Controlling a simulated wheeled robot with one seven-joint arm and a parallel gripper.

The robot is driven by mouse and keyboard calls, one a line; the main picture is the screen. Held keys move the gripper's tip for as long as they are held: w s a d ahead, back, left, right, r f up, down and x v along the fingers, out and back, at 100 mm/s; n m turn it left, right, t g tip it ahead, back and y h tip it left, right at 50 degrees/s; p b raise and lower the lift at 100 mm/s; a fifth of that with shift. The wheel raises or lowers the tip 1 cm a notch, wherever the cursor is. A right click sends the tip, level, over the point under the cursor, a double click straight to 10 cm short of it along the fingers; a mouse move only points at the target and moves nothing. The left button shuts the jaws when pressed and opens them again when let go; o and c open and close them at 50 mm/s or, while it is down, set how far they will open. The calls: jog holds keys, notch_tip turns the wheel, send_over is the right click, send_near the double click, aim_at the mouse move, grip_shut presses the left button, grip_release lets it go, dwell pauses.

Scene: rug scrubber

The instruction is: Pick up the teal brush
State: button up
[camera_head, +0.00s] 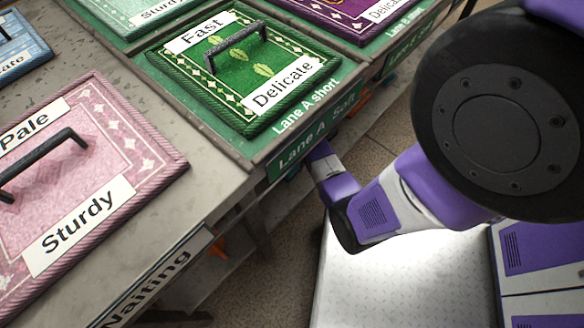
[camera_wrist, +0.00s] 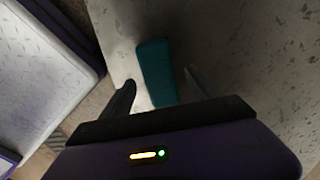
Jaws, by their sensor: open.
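The teal brush (camera_wrist: 156,68) shows in the wrist view as a dark teal block, slightly tilted, on a speckled grey surface. My gripper (camera_wrist: 160,80) is open, with one dark finger to the left of the brush and the other to its right. The brush lies in the gap between the fingers in the picture; I cannot tell how far below the fingertips it is. The lower end of the brush is close to the gripper body. Neither the brush nor my gripper shows in the head view.
In the head view, a pink rug (camera_head: 88,165) labelled "Pale" and "Sturdy" lies on a grey table (camera_head: 200,180). A green rug (camera_head: 270,70) labelled "Fast" and "Delicate" lies in a green lane. Both have black handles. A purple rug (camera_head: 350,12) is partly visible behind.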

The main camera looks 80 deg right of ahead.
aim_at(293, 163)
notch_tip(293, 163, down, 3)
jog(key=shift+r+b, duration=0.15)
jog(key=shift+b, duration=0.25)
jog(key=shift+c, duration=0.2)
grip_shut()
jog(key=shift+r, duration=0.15)
notch_tip(293, 163, up, 10)
jog(key=p, duration=0.5)
jog(key=c, duration=0.6)
grip_release()
grip_shut()
